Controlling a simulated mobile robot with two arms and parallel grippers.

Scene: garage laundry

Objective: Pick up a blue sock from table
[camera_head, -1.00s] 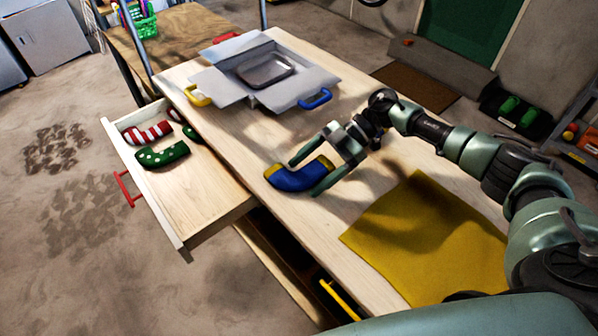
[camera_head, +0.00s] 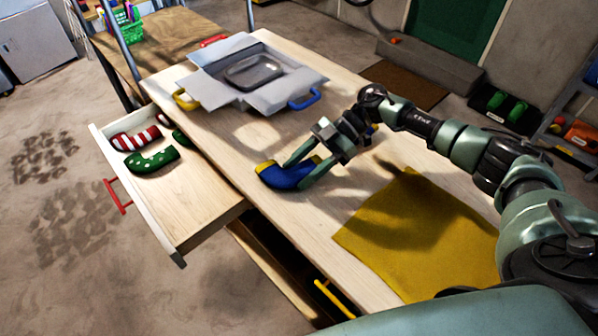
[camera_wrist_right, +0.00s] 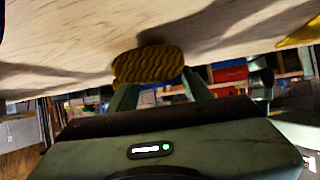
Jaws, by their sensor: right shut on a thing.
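A blue sock (camera_head: 284,178) with yellow ends lies on the wooden table (camera_head: 340,262), near its left edge beside the open drawer. My right gripper (camera_head: 300,172) is shut on the sock, with one finger on each side of it. In the right wrist view, the sock's ribbed yellow end (camera_wrist_right: 148,66) sits between the two fingers (camera_wrist_right: 155,92), close to the table surface. I cannot tell whether the sock is clear of the table. My left gripper is not in view.
The open drawer (camera_head: 200,222) at left holds a red-and-white striped sock (camera_head: 135,139) and a green dotted sock (camera_head: 152,160). A grey box (camera_head: 215,92) with open flaps stands at the table's far end. A yellow cloth (camera_head: 420,245) lies at right.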

